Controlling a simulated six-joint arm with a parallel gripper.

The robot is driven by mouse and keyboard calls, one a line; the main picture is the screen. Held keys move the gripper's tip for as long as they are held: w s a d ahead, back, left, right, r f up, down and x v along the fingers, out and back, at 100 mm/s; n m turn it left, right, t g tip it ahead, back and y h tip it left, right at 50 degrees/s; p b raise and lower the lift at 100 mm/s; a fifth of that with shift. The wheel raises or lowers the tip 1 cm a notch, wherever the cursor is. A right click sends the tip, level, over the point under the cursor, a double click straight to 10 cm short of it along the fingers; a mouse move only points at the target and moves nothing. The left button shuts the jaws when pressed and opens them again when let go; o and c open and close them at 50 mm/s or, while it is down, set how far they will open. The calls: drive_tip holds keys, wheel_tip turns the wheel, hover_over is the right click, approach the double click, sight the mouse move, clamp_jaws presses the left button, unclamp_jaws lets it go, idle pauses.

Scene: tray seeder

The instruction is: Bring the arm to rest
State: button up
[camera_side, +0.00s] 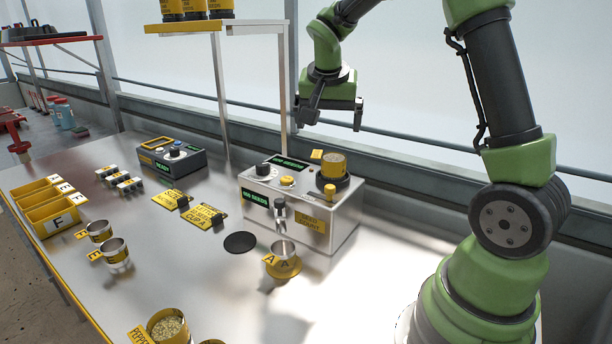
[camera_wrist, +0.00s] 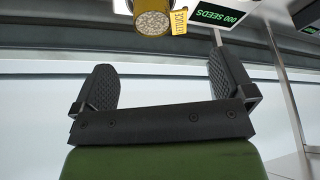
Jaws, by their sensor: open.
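My gripper (camera_side: 335,112) hangs at the end of my green and black arm, high above the back of the bench in the side view. Its two fingers are apart, with nothing between them. In the wrist view the two dark ridged fingers (camera_wrist: 164,92) also stand wide apart, with only the pale window wall and rail behind them. Below the gripper in the side view is the seed-counting machine (camera_side: 297,210), with a yellow-banded seed cup on its top; the gripper touches nothing.
A shelf (camera_side: 217,27) with yellow and black jars stands left of my gripper. The steel bench (camera_side: 190,262) holds a cup marked A (camera_side: 283,262), two cups at left, yellow bins (camera_side: 48,203), a control box (camera_side: 171,158) and a pepper container (camera_side: 168,328). Open air surrounds the gripper.

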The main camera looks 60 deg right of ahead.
drive_tip(key=s+a+r+n+t+y, duration=0.2)
drive_tip(key=s+a+r+n+y, duration=0.1)
drive_tip(key=s+a, duration=0.5)
drive_tip(key=s+a+r+n+t+y, duration=0.3)
drive_tip(key=s+a+n, duration=0.3)
drive_tip(key=s+a, duration=0.3)
drive_tip(key=shift+a+r, duration=0.15)
drive_tip(key=shift+a, duration=0.7)
